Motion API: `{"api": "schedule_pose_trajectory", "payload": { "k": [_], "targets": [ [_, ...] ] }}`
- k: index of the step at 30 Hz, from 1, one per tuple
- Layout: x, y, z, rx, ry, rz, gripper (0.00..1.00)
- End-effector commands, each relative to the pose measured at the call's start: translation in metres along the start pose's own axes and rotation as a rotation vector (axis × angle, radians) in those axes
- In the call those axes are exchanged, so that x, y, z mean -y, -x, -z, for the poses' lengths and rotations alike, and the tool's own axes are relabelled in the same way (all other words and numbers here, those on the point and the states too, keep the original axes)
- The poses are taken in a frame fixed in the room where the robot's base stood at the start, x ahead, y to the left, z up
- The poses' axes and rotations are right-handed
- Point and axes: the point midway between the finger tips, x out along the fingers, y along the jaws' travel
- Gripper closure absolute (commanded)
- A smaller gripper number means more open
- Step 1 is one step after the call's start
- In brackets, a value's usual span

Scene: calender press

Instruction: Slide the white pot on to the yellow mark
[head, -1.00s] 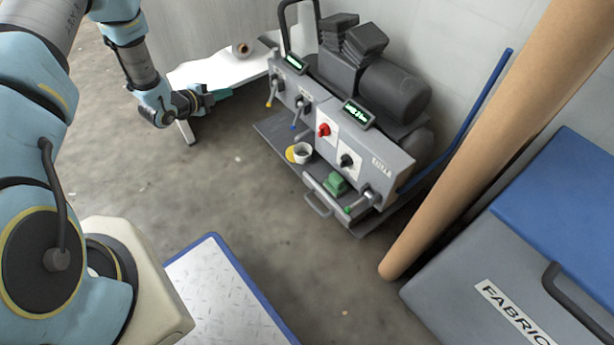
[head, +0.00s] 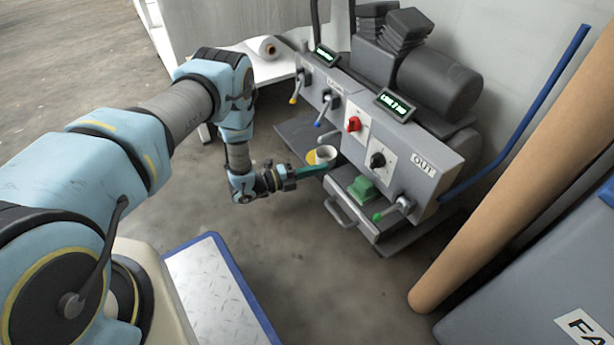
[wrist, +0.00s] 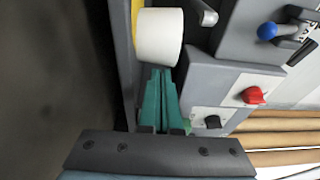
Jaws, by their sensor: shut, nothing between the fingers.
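The white pot (head: 325,154) stands upright on the machine's low grey shelf, and it also shows large in the wrist view (wrist: 160,37). The yellow mark (head: 311,157) lies on the shelf at the pot's left and is partly covered by it. In the wrist view a strip of yellow (wrist: 137,18) shows beside the pot. My gripper (head: 318,169) is shut and empty, with green fingers at the near right side of the pot. In the wrist view the fingertips (wrist: 160,72) are right at the pot's wall; I cannot tell whether they touch.
The machine's panel with a red knob (head: 353,124), black knob (head: 377,160) and levers rises just behind the shelf. A green block (head: 363,188) sits to the right. A brown tube (head: 500,165) leans at the right. The floor before the shelf is clear.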

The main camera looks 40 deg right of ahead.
Motion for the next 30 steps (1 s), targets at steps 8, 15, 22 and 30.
{"api": "schedule_pose_trajectory", "payload": {
  "k": [8,15,22,30],
  "targets": [
    [-0.002,-0.034,0.0,0.001,0.0,-0.001,1.0],
    [0.0,-0.038,-0.001,0.002,0.001,-0.002,1.0],
    [0.0,-0.037,-0.003,0.002,0.001,-0.002,1.0],
    [-0.001,-0.027,-0.032,0.002,0.0,-0.002,1.0]
  ]
}}
